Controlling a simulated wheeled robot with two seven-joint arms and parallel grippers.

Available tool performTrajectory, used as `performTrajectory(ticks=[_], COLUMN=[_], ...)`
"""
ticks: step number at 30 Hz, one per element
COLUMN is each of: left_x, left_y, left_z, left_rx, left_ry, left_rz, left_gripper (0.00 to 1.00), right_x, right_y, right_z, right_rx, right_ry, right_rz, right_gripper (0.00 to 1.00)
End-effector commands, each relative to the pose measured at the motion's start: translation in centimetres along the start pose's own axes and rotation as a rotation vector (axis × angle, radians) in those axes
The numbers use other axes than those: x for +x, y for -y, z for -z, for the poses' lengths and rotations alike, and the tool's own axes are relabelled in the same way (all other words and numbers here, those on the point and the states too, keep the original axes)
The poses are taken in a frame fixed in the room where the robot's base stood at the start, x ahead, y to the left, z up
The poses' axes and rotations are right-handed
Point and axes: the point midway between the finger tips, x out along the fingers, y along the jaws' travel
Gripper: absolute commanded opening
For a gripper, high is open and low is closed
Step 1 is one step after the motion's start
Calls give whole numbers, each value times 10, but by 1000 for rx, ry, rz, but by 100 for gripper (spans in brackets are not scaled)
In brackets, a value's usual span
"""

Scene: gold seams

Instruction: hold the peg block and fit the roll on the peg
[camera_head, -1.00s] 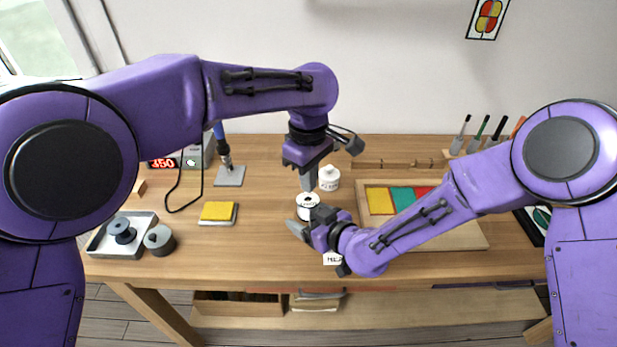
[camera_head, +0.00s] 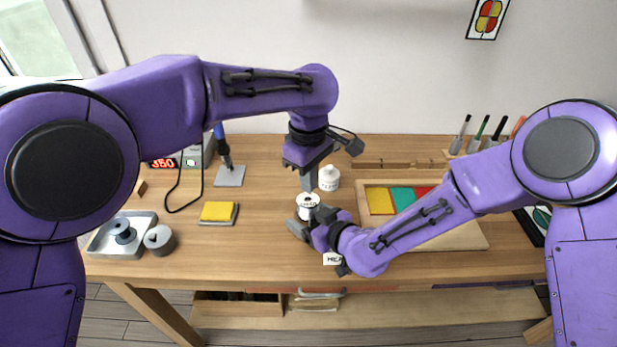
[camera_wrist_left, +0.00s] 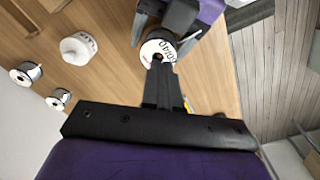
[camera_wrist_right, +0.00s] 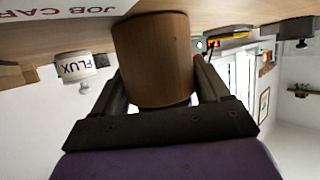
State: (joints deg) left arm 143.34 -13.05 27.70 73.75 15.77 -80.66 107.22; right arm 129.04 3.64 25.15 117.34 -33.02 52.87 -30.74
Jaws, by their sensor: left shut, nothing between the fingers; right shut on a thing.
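The white roll (camera_head: 307,207), with black lettering and a dark centre, is just below my left gripper (camera_head: 308,188). It also shows in the left wrist view (camera_wrist_left: 157,50). My left gripper's fingers (camera_wrist_left: 160,68) are shut and empty, their tips over or at the roll's near side; contact is unclear. My right gripper (camera_head: 299,229) is shut on the brown wooden peg block (camera_wrist_right: 152,60), which fills the space between its fingers in the right wrist view. The peg is hidden, so I cannot tell whether the roll is on it.
A white flux pot (camera_head: 329,178) stands close behind the roll. A wooden tray with coloured panels (camera_head: 468,234) lies to the right. A yellow pad (camera_head: 217,212), a metal tray (camera_head: 103,247) and a grey cylinder (camera_head: 160,241) are at the left. Bare tabletop lies between the pad and my grippers.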

Motion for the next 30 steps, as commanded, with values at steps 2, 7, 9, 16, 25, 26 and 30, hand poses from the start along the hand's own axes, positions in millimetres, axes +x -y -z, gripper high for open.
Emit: performTrajectory(ticks=[2,7,9,16,25,26,30], left_x=[3,8,10,17,26,27,31], left_y=[0,0,0,0,0,0,0], left_z=[0,0,0,0,0,0,0], left_rx=[0,0,1,1,0,0,0], left_ry=[0,0,0,0,0,0,0], left_rz=[1,1,1,1,2,2,2], left_gripper=[0,0,0,0,0,0,0], right_x=[0,0,0,0,0,0,0], right_y=[0,0,0,0,0,0,0], right_z=[0,0,0,0,0,0,0], right_rx=[0,0,0,0,0,0,0], right_ry=[0,0,0,0,0,0,0], right_rz=[0,0,0,0,0,0,0], right_gripper=[38,38,38,38,38,38,38])
